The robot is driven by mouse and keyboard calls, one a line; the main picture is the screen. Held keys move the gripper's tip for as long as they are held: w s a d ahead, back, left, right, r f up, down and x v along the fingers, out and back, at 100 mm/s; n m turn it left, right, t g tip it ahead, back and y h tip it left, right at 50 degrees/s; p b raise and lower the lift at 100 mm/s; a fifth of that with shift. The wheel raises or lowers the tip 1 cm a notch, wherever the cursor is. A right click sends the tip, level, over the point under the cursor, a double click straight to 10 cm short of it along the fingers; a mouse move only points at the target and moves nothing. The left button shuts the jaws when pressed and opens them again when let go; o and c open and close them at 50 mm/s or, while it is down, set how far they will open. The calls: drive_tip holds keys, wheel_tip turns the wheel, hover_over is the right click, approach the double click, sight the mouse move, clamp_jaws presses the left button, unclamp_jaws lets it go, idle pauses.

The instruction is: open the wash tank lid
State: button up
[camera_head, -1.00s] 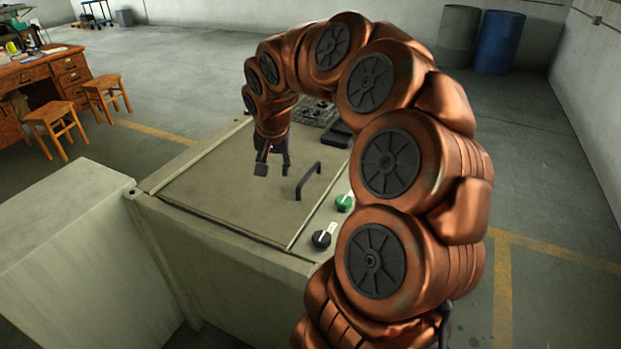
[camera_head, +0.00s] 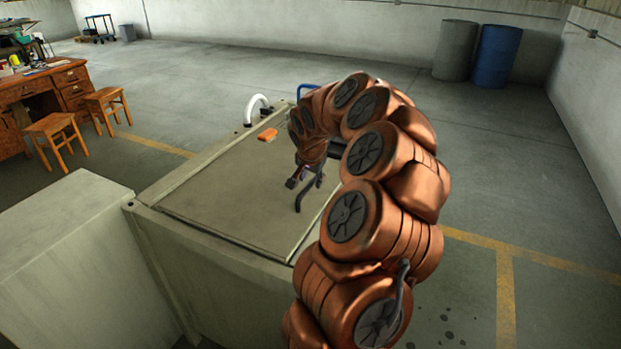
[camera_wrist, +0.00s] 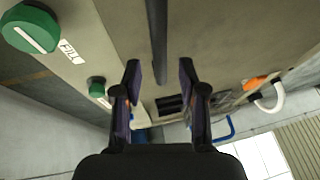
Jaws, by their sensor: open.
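The wash tank lid (camera_head: 225,195) is a flat beige panel lying shut on the tank (camera_head: 215,265) in the head view. Its black bar handle (camera_head: 301,200) stands near the lid's right edge, partly hidden by my arm. My gripper (camera_head: 305,181) is open at the handle. In the wrist view my open gripper (camera_wrist: 160,83) has the dark handle bar (camera_wrist: 157,35) running lengthwise between its two fingers, with gaps on both sides. Neither finger visibly touches the bar. I cannot tell how deep the bar sits between them.
Green knobs, one (camera_wrist: 30,27) labelled FILL and another (camera_wrist: 96,87), sit beside the lid. An orange object (camera_head: 267,134) and a white curved pipe (camera_head: 257,109) are at the tank's far end.

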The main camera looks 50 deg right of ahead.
drive_tip(key=shift+x, duration=0.8)
clamp_jaws()
drive_tip(key=shift+a, duration=0.15)
